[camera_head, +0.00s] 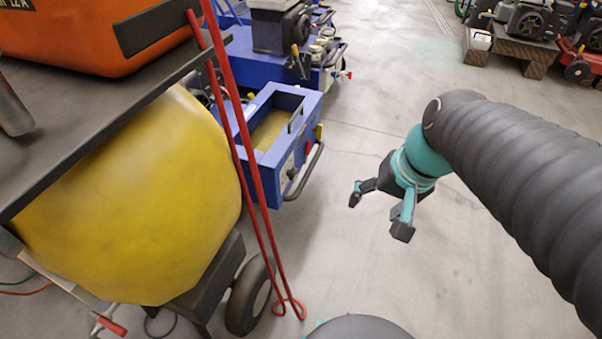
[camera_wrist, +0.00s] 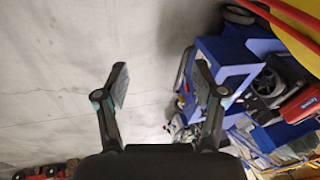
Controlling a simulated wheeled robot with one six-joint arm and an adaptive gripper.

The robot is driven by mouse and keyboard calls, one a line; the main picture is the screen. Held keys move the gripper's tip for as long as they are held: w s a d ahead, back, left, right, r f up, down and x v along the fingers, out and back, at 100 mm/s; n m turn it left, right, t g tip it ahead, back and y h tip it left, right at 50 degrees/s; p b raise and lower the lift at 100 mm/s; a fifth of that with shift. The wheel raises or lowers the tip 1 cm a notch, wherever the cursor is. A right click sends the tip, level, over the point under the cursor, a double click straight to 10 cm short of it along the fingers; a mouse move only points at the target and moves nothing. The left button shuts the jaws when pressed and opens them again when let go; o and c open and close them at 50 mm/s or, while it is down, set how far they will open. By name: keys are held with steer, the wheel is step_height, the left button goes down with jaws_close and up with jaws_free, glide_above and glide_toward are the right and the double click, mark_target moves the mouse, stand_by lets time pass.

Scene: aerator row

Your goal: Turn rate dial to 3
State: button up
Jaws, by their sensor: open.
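My gripper (camera_head: 379,214) hangs open and empty over bare floor, to the right of a blue machine (camera_head: 262,152). The machine has an open-topped hopper holding tan material and a dark bar handle (camera_head: 304,172) on its right side. Small red and yellow parts show on the panel by the handle, but I cannot make out a rate dial or its setting. In the wrist view my open gripper (camera_wrist: 162,85) has its two fingers apart with nothing between them. The blue machine (camera_wrist: 222,62) is at the right there, beyond the right finger.
A large yellow tank (camera_head: 140,200) on a wheeled cart fills the left, with red rods (camera_head: 250,150) standing between it and the blue machine. More blue equipment (camera_head: 280,60) stands behind. Engines on wooden blocks (camera_head: 510,50) are at the upper right. The middle floor is clear.

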steer(key=w+a+f+m+g+y+b, duration=0.1)
steer(key=w+a+f+m+g+y, duration=0.4)
steer(key=w, duration=0.3)
steer(key=m+t+y+b, duration=0.3)
steer(key=m+t+y, duration=0.6)
steer(key=m, duration=0.6)
glide_toward(296, 175)
steer(key=x, duration=0.9)
steer(key=shift+w+a+f, duration=0.15)
steer(key=shift+w+a, duration=0.05)
steer(key=shift+a, duration=0.05)
steer(key=c, duration=1.1)
